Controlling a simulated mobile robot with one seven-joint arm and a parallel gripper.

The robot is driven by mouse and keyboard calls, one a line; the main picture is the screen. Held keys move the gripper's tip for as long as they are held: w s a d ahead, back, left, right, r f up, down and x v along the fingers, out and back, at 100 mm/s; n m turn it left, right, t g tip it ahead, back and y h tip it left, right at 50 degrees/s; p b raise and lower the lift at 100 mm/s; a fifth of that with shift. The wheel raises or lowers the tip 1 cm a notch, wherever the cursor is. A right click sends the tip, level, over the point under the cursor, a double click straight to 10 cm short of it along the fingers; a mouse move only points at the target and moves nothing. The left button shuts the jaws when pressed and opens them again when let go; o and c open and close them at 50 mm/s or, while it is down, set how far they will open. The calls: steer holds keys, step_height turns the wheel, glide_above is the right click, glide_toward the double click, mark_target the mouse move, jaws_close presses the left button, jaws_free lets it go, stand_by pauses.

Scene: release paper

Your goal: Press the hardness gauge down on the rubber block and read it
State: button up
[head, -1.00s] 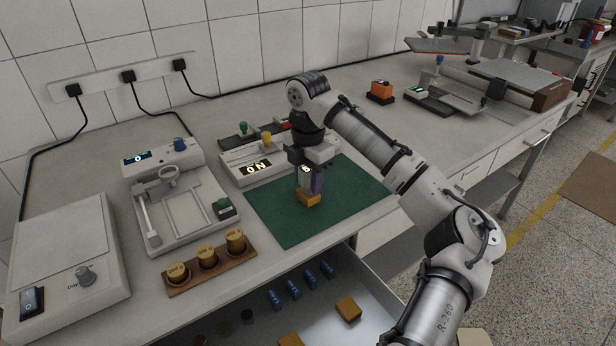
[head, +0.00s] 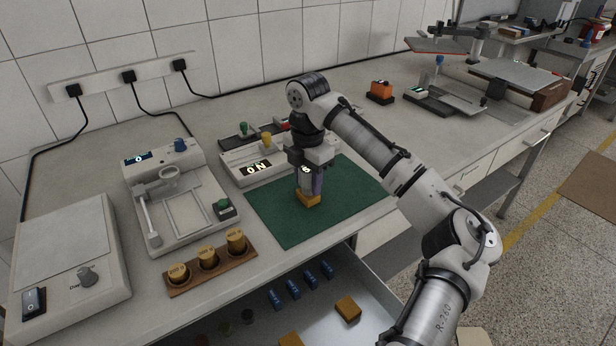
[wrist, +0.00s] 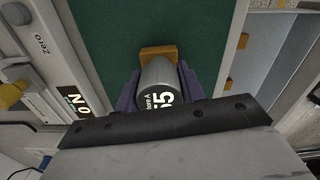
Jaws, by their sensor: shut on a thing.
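The hardness gauge (wrist: 157,85) is a grey cylinder with a lit display on its end, marked "hore A", with large digits partly cut off, the last looking like 5. My gripper (head: 311,182) is shut on it, with purple fingers on both sides in the wrist view. The gauge stands upright over the orange-tan rubber block (head: 308,200), which lies on the green mat (head: 350,190). The block also shows beyond the gauge in the wrist view (wrist: 160,51). The gauge's lower end appears to be at the block's top; the contact itself is hidden.
A grey instrument with a lit display (head: 256,168) stands left of the mat. A test device (head: 180,195) and brass weights on a wooden rack (head: 210,270) are further left. An open drawer (head: 365,325) below holds blocks and blue pieces. The mat's right side is clear.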

stand_by(0.4)
steer(key=o, duration=1)
